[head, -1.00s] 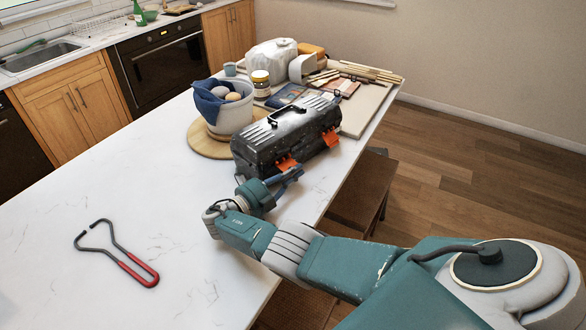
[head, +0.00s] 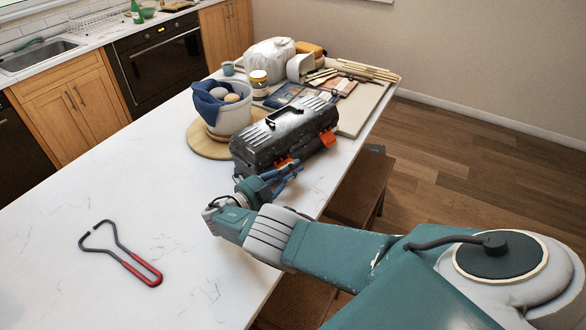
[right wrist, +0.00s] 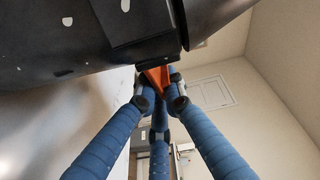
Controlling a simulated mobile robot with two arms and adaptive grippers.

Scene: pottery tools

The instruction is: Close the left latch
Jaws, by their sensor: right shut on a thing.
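The black toolbox (head: 285,130) stands on the white table with its lid down and its handle on top. Its left latch (head: 284,162) is orange and sits low on the front, partly hidden by my right gripper (head: 293,171). In the right wrist view the blue fingers of this gripper (right wrist: 160,82) are shut on the orange left latch (right wrist: 155,76), just under the dark toolbox edge. The right latch (head: 328,138) is orange, on the front farther along the box. My left gripper is not in view.
A wooden board with a white pot (head: 228,115) and blue cloth stands behind the toolbox. Clay tools and a jar (head: 259,84) crowd the far end. Red-handled tongs (head: 125,256) lie at the left. The table between is clear. A brown stool (head: 352,190) stands beside the table.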

